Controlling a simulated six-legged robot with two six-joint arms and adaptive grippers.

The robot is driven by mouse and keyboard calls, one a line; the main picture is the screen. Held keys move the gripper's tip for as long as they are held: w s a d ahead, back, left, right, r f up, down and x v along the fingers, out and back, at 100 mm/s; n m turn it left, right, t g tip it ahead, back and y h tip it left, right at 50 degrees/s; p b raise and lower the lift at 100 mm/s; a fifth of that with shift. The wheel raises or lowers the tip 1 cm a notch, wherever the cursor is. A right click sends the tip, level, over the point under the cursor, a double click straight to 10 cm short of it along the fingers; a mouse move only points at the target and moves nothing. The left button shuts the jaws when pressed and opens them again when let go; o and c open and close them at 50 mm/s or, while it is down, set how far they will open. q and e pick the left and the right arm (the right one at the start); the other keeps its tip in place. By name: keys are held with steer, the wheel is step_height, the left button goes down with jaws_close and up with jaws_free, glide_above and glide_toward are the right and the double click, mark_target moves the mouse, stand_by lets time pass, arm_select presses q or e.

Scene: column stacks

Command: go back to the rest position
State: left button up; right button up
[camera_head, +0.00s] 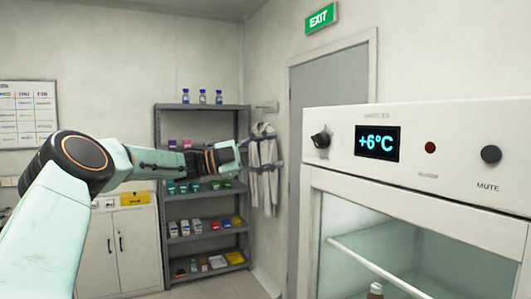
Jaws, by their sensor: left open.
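My left arm (57,215) comes in from the left, pale green with a dark joint. Its gripper (232,154) is raised in mid-air, pointing right, in front of the grey shelf in the picture. The gripper is open and nothing shows between its fingers. My right gripper is not in view.
A grey shelf (160,125) with bottles and boxes, a white cabinet (118,255), hanging coats (265,165) and a grey door (330,90) stand behind.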

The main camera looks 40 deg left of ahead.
arm_select(q)
steer(key=shift+s+a+f, duration=0.2)
steer(key=shift+s+a, duration=0.2)
steer(key=shift+s+r, duration=0.1)
steer(key=shift+s, duration=0.05)
stand_by(0.4)
